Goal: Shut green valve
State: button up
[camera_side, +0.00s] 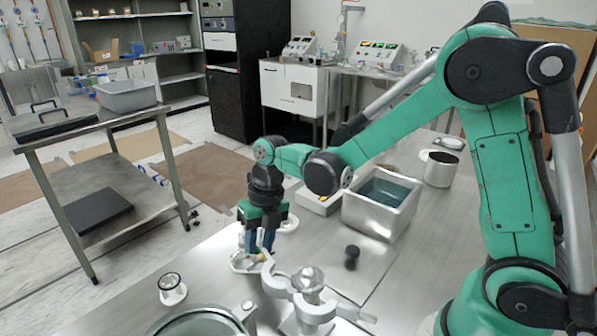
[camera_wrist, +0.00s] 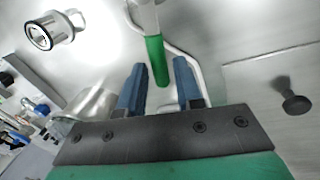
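The green valve shows in the wrist view as a green-sleeved handle (camera_wrist: 157,60) on a pale metal lever that comes in from the top. My gripper (camera_wrist: 159,66) is open, with one blue finger on each side of the handle's end and a gap on both sides. In the side view my gripper (camera_side: 258,250) points down, low over the metal table, beside pale metal fittings. The green handle is hard to make out there, behind or below the fingers.
A pale metal clamp-like fitting (camera_side: 308,285) stands just right of my gripper. A round glass-topped vessel (camera_side: 200,322) is in front. A small flanged port (camera_side: 172,289) is at left, a dark knob (camera_side: 352,254) at right. A metal bin (camera_side: 382,205) and a cup (camera_side: 441,170) stand behind.

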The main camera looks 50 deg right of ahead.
jog(key=shift+o, duration=0.9)
jog(key=r, duration=0.3)
jog(key=d+r, duration=0.1)
jog(key=r, duration=0.1)
jog(key=shift+s+r, duration=0.1)
jog(key=shift+r, duration=0.15)
